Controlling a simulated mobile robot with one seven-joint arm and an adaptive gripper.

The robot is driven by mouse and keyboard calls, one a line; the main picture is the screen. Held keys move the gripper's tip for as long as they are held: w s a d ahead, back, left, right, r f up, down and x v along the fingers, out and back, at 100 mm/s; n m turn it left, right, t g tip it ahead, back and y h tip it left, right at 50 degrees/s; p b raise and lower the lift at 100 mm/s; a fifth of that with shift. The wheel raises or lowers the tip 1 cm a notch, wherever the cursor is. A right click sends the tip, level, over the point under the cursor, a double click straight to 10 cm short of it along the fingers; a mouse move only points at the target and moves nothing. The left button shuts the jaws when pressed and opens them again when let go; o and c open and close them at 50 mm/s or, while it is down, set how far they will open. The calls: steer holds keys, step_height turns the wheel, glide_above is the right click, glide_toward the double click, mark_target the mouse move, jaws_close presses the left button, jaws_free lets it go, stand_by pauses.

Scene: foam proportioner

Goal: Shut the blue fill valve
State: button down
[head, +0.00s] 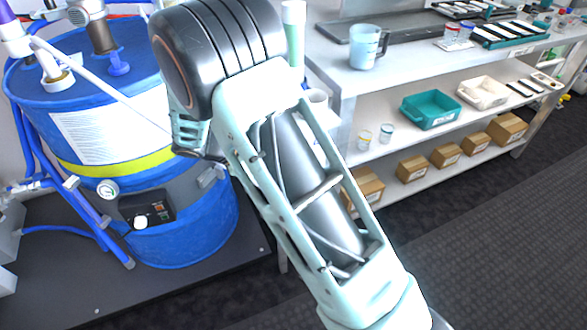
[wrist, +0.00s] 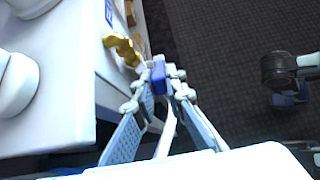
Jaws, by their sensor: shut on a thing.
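In the wrist view my gripper (wrist: 162,88) is at the edge of a white unit. Its two fingers are closed around a small blue piece (wrist: 158,74), which looks like the blue fill valve's handle. Most of this piece is hidden between the fingertips, so how far the valve is turned cannot be told. A yellow handle (wrist: 122,48) sticks out of the unit's side just beyond and left of the fingers, apart from them. In the head view my arm crosses the middle and my gripper is out of sight.
The white unit (wrist: 55,85) fills the wrist view's left side. In the head view a blue drum (head: 185,225) with pipes stands at the left. A shelf bench (head: 335,55) with a jug (head: 366,46), trays and boxes stands at the right. Dark floor (head: 500,220) at lower right is clear.

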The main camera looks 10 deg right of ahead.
steer(key=f+h+b, duration=0.1)
steer(key=h, duration=0.1)
steer(key=a+f+t+h+b, duration=0.1)
steer(key=f+h+b, duration=0.1)
steer(key=h, duration=0.1)
steer(key=a+f+t+h+b, duration=0.1)
steer(key=f+h+b, duration=0.1)
steer(key=h, duration=0.1)
steer(key=shift+s+f, duration=0.2)
steer(key=shift+f, duration=0.05)
stand_by(0.4)
steer(key=c, duration=2)
jaws_free()
steer(key=shift+o, duration=0.2)
steer(key=v, duration=1.2)
